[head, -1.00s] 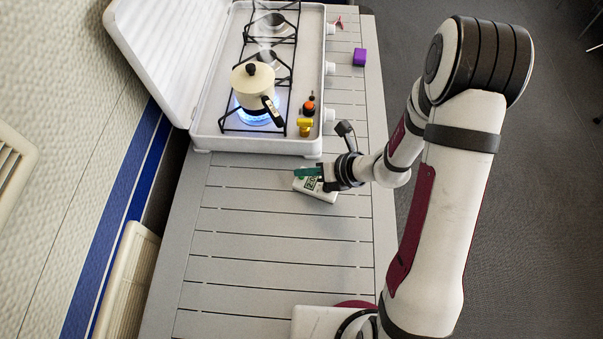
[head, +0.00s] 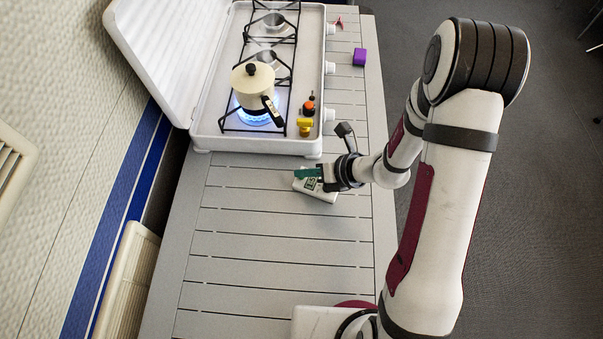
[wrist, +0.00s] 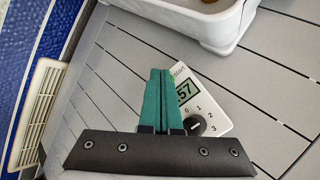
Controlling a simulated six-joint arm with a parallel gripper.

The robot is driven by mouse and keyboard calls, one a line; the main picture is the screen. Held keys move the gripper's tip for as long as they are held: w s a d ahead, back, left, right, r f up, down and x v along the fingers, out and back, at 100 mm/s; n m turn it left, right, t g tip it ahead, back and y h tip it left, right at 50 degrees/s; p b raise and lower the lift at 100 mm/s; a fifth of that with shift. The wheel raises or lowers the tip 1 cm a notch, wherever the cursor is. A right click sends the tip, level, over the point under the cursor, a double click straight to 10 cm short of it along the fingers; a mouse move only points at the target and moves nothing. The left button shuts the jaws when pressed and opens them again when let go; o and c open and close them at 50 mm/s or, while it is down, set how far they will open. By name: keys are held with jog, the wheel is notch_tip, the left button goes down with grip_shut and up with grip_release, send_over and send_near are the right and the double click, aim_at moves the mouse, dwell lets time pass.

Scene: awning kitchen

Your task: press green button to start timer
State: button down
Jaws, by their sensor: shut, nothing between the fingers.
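The timer (head: 316,190) is a small white box lying on the slatted table, just in front of the stove. In the wrist view the timer (wrist: 215,119) shows a display ending in "57", a dark knob, several digits and the word "start". A bit of green shows by that word, mostly hidden behind my fingers. My gripper (head: 296,174) is shut and empty, its green fingers over the timer's upper edge. In the wrist view my gripper (wrist: 160,72) has its fingertips beside the "start" label. I cannot tell whether they touch the button.
A white camping stove (head: 210,130) stands behind the timer, with a cream pot (head: 250,88) over a blue flame. Yellow (head: 304,126) and orange-black (head: 308,108) items sit on its right side. A purple block (head: 360,56) lies at the table's right edge.

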aim_at(306, 180)
jog(key=shift+r, duration=0.65)
jog(key=shift+r, duration=2.45)
